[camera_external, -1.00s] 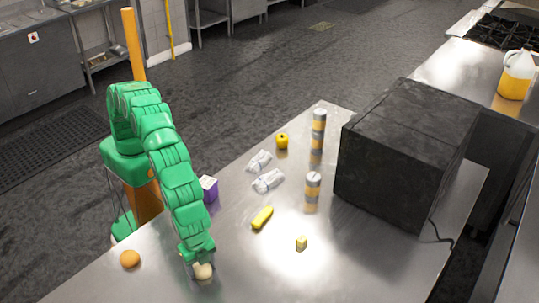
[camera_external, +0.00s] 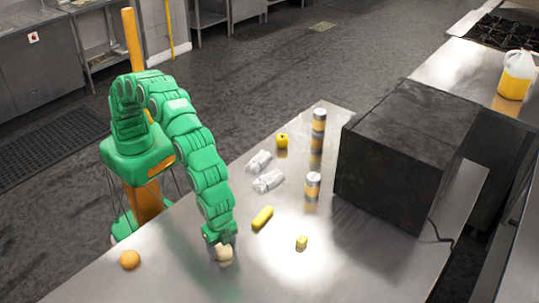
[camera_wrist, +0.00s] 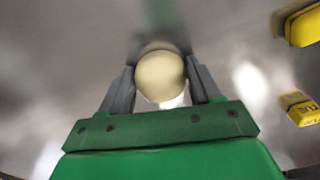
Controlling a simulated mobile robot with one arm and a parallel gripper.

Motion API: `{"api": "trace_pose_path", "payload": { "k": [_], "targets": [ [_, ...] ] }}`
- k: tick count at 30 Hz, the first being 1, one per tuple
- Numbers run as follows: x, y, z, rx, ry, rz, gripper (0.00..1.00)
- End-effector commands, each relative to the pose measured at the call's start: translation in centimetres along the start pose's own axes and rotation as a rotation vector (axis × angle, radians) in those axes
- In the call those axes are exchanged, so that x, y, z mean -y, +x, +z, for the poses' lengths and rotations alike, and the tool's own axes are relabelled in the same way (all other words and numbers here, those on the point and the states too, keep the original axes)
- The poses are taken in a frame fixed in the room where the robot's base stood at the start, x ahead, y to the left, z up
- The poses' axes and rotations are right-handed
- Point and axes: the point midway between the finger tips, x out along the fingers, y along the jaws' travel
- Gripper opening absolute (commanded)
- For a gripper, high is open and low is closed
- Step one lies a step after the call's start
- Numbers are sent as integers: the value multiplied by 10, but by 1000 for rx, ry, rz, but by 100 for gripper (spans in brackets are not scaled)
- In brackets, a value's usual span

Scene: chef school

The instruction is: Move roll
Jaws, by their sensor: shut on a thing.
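The roll (camera_external: 225,256) is a small, pale cream, rounded thing. My gripper (camera_external: 221,244) is shut on it, above or on the steel table near its front left; I cannot tell whether the roll touches the table. In the wrist view, the roll (camera_wrist: 161,77) sits between the two grey fingers of my gripper (camera_wrist: 163,85), with a whiter part low down. The fingers hide part of its sides.
An orange-brown round thing (camera_external: 130,259) lies at the table's left. White packets (camera_external: 267,181), cans (camera_external: 313,185), a yellow fruit (camera_external: 282,141) and a black box (camera_external: 400,155) stand farther back.

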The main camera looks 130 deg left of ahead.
Motion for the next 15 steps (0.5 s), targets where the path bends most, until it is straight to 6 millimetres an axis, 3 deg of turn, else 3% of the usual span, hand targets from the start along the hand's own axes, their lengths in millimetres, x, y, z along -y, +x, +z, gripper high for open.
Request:
{"api": "trace_pose_path", "payload": {
  "k": [15],
  "targets": [
    [44,1,11,2,-1,0,33]
  ]
}}
